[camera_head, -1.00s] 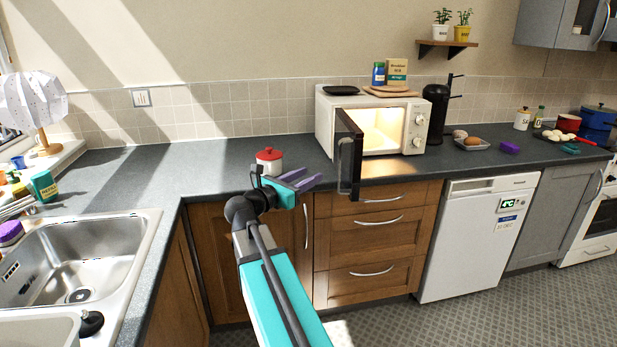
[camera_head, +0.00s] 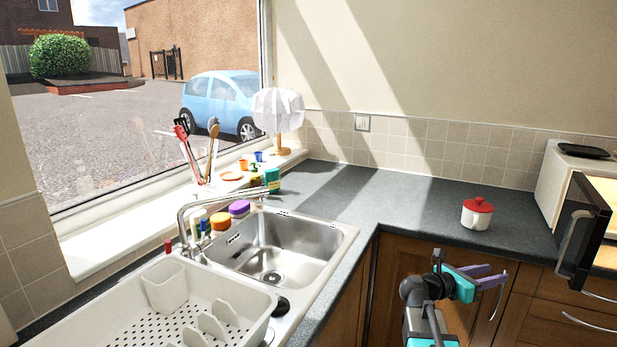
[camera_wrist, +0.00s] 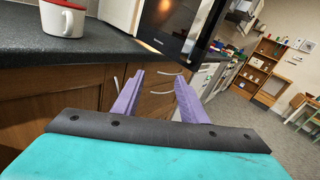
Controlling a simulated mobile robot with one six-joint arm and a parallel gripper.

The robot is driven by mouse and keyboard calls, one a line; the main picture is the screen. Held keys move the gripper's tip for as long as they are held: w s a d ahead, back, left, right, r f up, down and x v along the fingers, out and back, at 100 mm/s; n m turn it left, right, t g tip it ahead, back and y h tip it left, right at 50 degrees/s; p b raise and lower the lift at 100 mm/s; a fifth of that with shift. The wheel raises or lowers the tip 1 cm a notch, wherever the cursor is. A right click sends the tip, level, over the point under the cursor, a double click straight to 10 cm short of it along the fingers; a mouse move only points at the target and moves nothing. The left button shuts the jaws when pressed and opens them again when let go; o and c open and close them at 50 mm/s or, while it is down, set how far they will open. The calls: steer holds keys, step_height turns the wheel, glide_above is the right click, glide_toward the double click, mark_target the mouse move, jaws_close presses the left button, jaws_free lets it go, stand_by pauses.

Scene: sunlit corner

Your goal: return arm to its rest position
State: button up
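My gripper (camera_head: 490,276) is at the lower right of the head view, in front of the wooden cabinet fronts and below the counter edge. Its purple fingers also show in the wrist view (camera_wrist: 158,82). They stand apart with nothing between them, so it is open and empty. My arm is bent, with the turquoise forearm rising from the bottom of the head view.
A white mug with a red lid (camera_head: 477,213) stands on the dark counter (camera_head: 400,207) near the gripper. The microwave (camera_head: 553,185) has its door (camera_head: 583,232) open, jutting past the counter. A sink (camera_head: 285,250) and a dish rack (camera_head: 165,320) are at left.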

steer(key=w+a+f+n+t+y, duration=0.3)
steer(key=a+f+n, duration=0.3)
steer(key=f, duration=0.2)
steer(key=w+a+f+n+t+y, duration=0.2)
steer(key=a+f+n+t, duration=0.1)
steer(key=a+f+n, duration=0.4)
steer(key=w+a+f+n+t+y, duration=0.3)
steer(key=a+f+n+t, duration=0.15)
steer(key=f, duration=0.45)
steer(key=s+a+f+n+g+y, duration=0.2)
steer(key=s+a+f+n+y, duration=0.15)
steer(key=a+f+n, duration=0.45)
steer(key=s+a+f+n+g+y, duration=0.1)
steer(key=s+a+f+n+y, duration=0.3)
steer(key=a+f, duration=0.45)
steer(key=s+a+f+n+g+y, duration=0.25)
steer(key=s+f+n+g, duration=0.2)
steer(key=s+f, duration=0.45)
steer(key=s+a+f+n+g+y, duration=0.1)
steer(key=s+a+f+n+g, duration=0.25)
steer(key=s+f+n, duration=0.4)
steer(key=s+d+n+g+h, duration=0.1)
steer(key=s+n+g, duration=0.3)
steer(key=s, duration=0.6)
steer(key=s+d+r+n+g+h, duration=0.1)
steer(key=s+d+n+g, duration=0.2)
steer(key=s, duration=0.8)
steer(key=shift+s+d+r+n+g, duration=0.2)
steer(key=shift+d+n+g, duration=0.25)
steer(key=shift+g, duration=0.5)
